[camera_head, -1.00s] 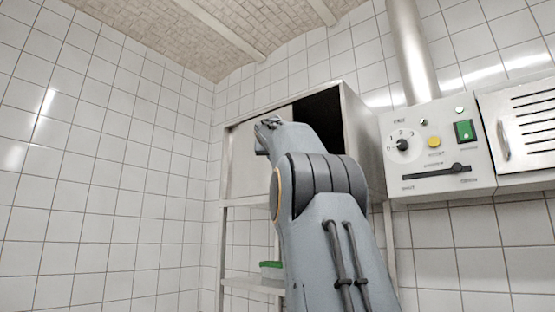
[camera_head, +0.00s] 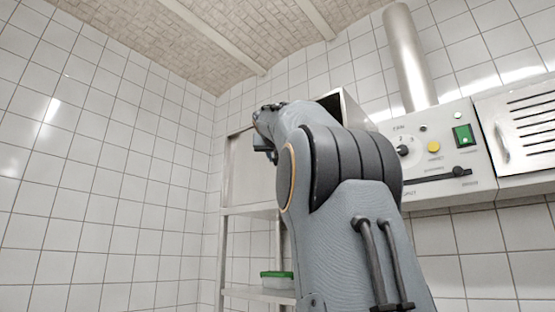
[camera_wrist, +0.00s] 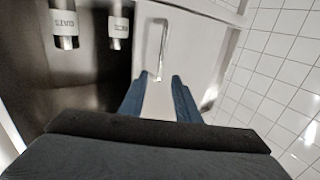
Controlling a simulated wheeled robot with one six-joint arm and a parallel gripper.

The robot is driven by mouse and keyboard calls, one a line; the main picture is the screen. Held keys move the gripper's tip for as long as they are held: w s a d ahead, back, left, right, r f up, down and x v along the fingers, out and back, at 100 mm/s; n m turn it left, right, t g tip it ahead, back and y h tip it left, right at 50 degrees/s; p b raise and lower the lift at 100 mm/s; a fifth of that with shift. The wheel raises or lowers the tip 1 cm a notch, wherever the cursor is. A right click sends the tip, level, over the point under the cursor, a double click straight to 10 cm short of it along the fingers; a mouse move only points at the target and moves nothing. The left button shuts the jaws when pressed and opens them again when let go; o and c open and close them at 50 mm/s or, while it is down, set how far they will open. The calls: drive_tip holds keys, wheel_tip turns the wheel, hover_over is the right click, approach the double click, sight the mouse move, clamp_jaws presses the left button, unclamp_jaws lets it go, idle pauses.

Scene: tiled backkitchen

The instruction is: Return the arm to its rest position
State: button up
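My gripper (camera_wrist: 158,80) shows in the wrist view with its two blue fingers apart and nothing between them. It points at a light sliding door with a long metal handle (camera_wrist: 163,45); I cannot tell the exact distance. In the head view my grey arm is raised and bent in front of the wall cabinet (camera_head: 240,172), hiding much of it. The fingers cannot be made out clearly there.
In the wrist view two labelled containers (camera_wrist: 64,26) (camera_wrist: 118,28) stand in the dark cabinet opening. A green-lidded box (camera_head: 278,281) sits on a lower shelf. A control panel (camera_head: 440,150) and steel pipe (camera_head: 408,60) are at right. The left tiled wall is clear.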

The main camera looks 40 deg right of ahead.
drive_tip(key=shift+f, duration=0.1)
drive_tip(key=w+a+f+n+g+y, duration=0.1)
drive_tip(key=w+a+f+y, duration=0.2)
drive_tip(key=f, duration=0.9)
drive_tip(key=w+a+f+n+g+y, duration=0.1)
drive_tip(key=w+a+f+n+y, duration=0.3)
drive_tip(key=f, duration=0.7)
drive_tip(key=w+a+f+m+g, duration=0.15)
drive_tip(key=a+f, duration=0.35)
drive_tip(key=f, duration=0.7)
drive_tip(key=s+a+f+n+g+y, duration=0.15)
drive_tip(key=a+f, duration=0.35)
drive_tip(key=f, duration=0.5)
drive_tip(key=s+a+f+n+g+y, duration=0.1)
drive_tip(key=s+a+f, duration=0.3)
drive_tip(key=f, duration=0.6)
drive_tip(key=s+a+f+n+g+y, duration=0.1)
drive_tip(key=s+a+f+g, duration=0.1)
drive_tip(key=s+a+f, duration=0.3)
drive_tip(key=s+a+f+g, duration=0.2)
drive_tip(key=s+a+f, duration=0.3)
drive_tip(key=s+f, duration=0.8)
drive_tip(key=s+a+f+n+g+y, duration=0.1)
drive_tip(key=s+a+f+g, duration=0.1)
drive_tip(key=s+a+f, duration=0.3)
drive_tip(key=s+f, duration=0.4)
drive_tip(key=s, duration=0.2)
drive_tip(key=shift+a+f+n+y, duration=0.3)
drive_tip(key=shift+y, duration=0.05)
